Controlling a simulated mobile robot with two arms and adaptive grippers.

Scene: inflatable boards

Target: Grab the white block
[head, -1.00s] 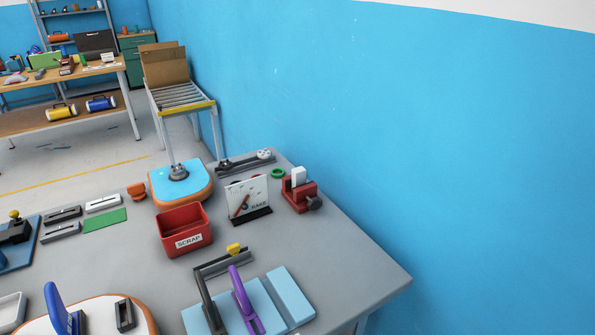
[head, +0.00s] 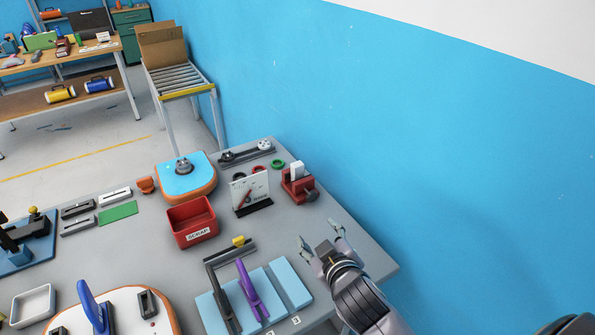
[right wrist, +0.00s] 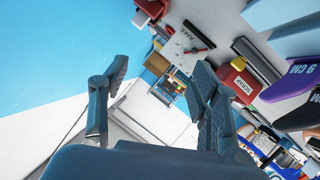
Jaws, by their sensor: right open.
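The white block (head: 297,168) stands upright in a red vise-like holder (head: 298,187) near the table's far right edge. My right gripper (head: 320,236) is open and empty, nearer to me than the block and a little to its right in the head view, with a clear gap between them. In the right wrist view its two fingers (right wrist: 160,75) are spread apart, and part of the red holder (right wrist: 151,7) shows at the top edge. My left gripper is not in view.
A small upright white board (head: 250,189) stands left of the holder. A red scrap bin (head: 192,222) is further left. Light-blue pads (head: 290,284) and a purple tool (head: 251,290) lie left of my right gripper. A blue wall (head: 430,130) rises beyond the table.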

